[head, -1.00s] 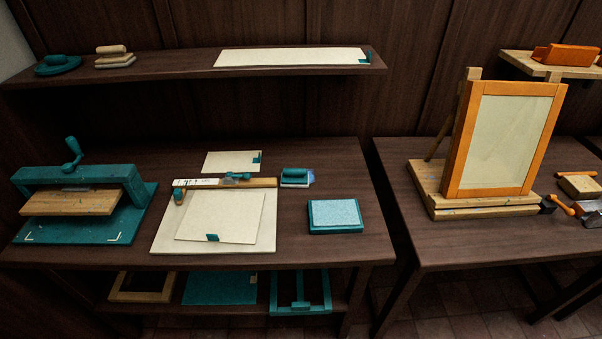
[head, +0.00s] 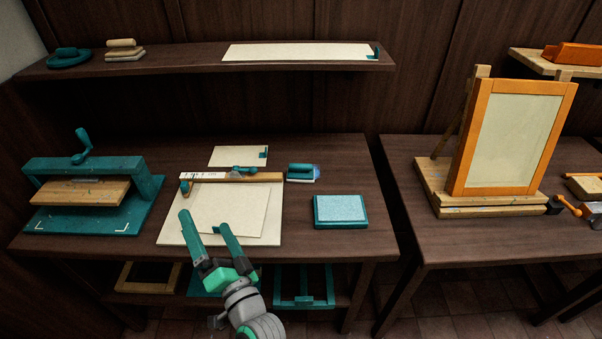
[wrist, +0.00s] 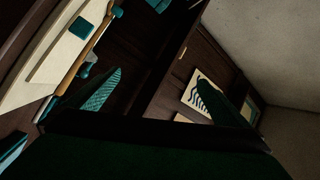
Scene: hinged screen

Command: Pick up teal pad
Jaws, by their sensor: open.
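The teal pad (head: 340,211) is a flat teal block with a pale blue speckled top. It lies near the front right of the left table in the head view, with nothing on it. My gripper (head: 204,222) is open and empty. Its two teal fingers point away from me over the front of the cream board, left of the pad and apart from it. In the wrist view, the fingers frame a dark gap. A teal and pale piece shows at the lower left there, but I cannot tell if it is the pad.
A cream board (head: 172,235) with a sheet lies left of the pad. A teal-handled tool (head: 301,172) lies behind the pad. A teal press (head: 88,190) stands at the left. A shelf (head: 200,62) overhangs the back. An orange-framed screen (head: 515,135) stands on the right table.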

